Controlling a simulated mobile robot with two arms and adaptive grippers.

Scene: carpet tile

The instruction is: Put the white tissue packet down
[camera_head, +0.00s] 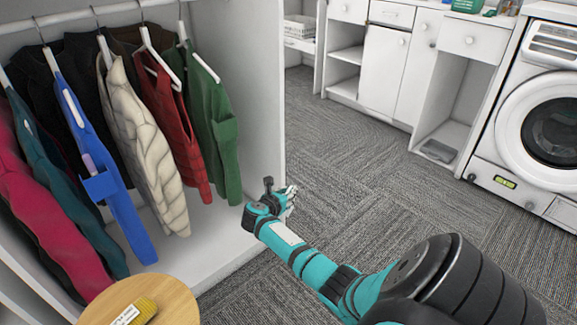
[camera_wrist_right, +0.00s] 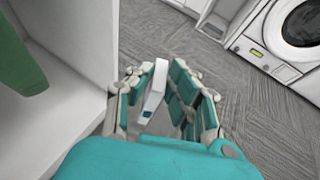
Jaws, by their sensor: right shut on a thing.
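My right gripper (camera_head: 288,198) is stretched out low in front of the right edge of the white wardrobe, above the carpet. In the right wrist view my right gripper (camera_wrist_right: 160,95) is shut on the white tissue packet (camera_wrist_right: 154,88), a narrow white block with a small blue-green mark near its lower end. The packet sits between the teal-padded fingers, tilted. In the head view the packet cannot be made out clearly behind the fingers. My left gripper is in neither view.
The open wardrobe (camera_head: 255,75) holds several hanging garments. A round wooden table (camera_head: 178,297) with a yellow item (camera_head: 146,308) stands at the bottom left. White cabinets (camera_head: 385,65) and a washing machine (camera_head: 545,115) line the back and right. The carpet (camera_head: 340,150) between is clear.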

